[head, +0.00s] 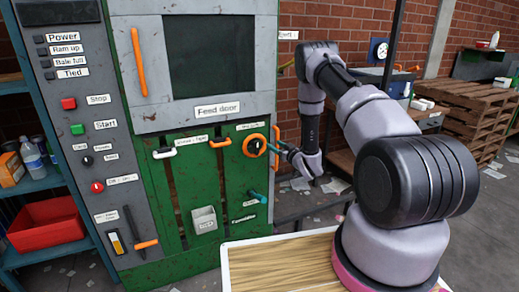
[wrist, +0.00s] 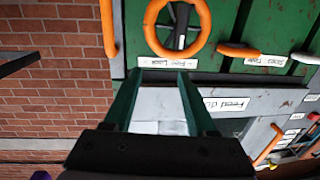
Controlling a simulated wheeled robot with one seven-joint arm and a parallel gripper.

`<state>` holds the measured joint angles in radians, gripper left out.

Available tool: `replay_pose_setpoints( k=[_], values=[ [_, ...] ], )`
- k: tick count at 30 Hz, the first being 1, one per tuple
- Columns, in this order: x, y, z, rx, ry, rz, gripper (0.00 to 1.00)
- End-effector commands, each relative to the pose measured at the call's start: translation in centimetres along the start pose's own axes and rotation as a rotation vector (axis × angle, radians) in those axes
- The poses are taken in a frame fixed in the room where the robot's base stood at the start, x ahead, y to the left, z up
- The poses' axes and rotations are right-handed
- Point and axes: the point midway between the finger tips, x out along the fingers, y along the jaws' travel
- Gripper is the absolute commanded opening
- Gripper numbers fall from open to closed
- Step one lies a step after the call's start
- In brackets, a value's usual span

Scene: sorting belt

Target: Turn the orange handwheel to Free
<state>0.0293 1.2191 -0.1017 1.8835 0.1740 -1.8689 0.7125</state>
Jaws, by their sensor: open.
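The orange handwheel (head: 246,147) is mounted on the green panel of the machine, right of centre, below the feed door. In the wrist view the handwheel (wrist: 205,22) is at the top, partly cut off, with a dark bar across its middle. A small white label (wrist: 153,62) lies beside its rim; its words are too small to read surely. My gripper (head: 281,147) is just right of the wheel, apart from it. In the wrist view its two green fingers (wrist: 160,78) are spread with nothing between them, pointing toward the panel near the wheel.
The feed door (head: 217,111) is above the wheel. A white handle (head: 164,153) and an orange handle (head: 220,143) sit left of it. A teal knob (head: 257,196) is below. A wooden-topped table (head: 283,262) stands in front. Pallets (head: 470,115) stand at right.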

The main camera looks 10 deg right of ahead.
Motion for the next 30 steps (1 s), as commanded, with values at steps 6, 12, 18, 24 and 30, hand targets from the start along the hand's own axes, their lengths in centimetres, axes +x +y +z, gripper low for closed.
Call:
replay_pose_setpoints(
  k=[6, 12, 18, 24, 30],
  values=[
    [-1.6, -2.0, 4.1, -0.014, 0.028, -0.076, 0.57],
    [0.1, -2.5, 4.2, -0.017, 0.033, -0.086, 0.57],
    [3.9, -2.9, 4.1, -0.018, 0.033, -0.087, 0.57],
    [7.2, -3.0, 4.0, -0.017, 0.032, -0.085, 0.57],
    [8.8, -3.0, 3.9, -0.016, 0.032, -0.082, 0.57]
  ],
)
